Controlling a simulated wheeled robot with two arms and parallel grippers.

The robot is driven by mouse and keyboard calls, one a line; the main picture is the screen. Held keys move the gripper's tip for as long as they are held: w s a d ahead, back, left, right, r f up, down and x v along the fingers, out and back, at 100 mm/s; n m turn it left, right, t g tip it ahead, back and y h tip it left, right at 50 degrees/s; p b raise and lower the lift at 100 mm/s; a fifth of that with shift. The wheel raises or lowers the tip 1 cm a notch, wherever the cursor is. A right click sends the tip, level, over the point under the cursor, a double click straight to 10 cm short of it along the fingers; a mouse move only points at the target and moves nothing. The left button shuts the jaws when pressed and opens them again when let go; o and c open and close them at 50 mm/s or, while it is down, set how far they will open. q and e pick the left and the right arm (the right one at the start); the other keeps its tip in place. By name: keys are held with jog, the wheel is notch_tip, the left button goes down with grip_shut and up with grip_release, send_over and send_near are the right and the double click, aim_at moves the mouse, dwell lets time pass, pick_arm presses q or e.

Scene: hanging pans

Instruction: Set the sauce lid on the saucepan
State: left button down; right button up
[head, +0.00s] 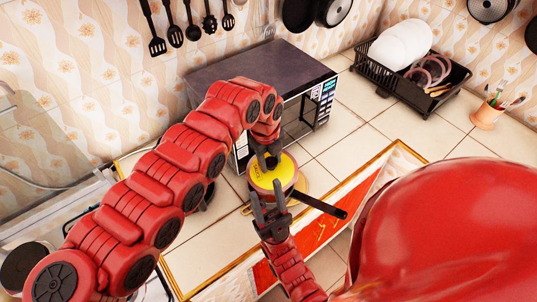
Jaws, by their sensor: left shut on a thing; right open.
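A round yellow lid (285,172) is near the middle of the head view, beside the microwave. My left gripper (266,163) comes down from above and is shut on the lid at its top, where the fingers hide the grip. The saucepan shows mainly by its long black handle (322,206), which points to the lower right. Its body is mostly hidden under the lid, and I cannot tell whether the lid touches its rim. My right gripper (266,196) is open at the near side of the lid and pan, fingers pointing up in the picture.
A dark microwave (262,70) stands right behind the pan. A black dish rack (452,80) with plates and a cup of utensils (488,114) are at the right. Black utensils (175,36) and pans (298,14) hang on the wall. Tiled counter (375,125) is clear between microwave and rack.

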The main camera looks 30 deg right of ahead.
aim_at(270, 172)
pick_arm(q)
jog(key=f, duration=0.3)
jog(key=shift+w, duration=0.25)
jog(key=shift+f+b, duration=0.7)
jog(key=shift+b, duration=0.1)
jog(key=shift+s+f+b, duration=0.15)
jog(key=shift+f+b, duration=0.5)
jog(key=shift+b, duration=0.05)
jog(key=shift+f, duration=0.25)
jog(key=shift+r, duration=0.1)
jog(key=shift+f+b, duration=0.25)
jog(key=shift+b, duration=0.45)
jog(key=shift+c, duration=1.4)
grip_release()
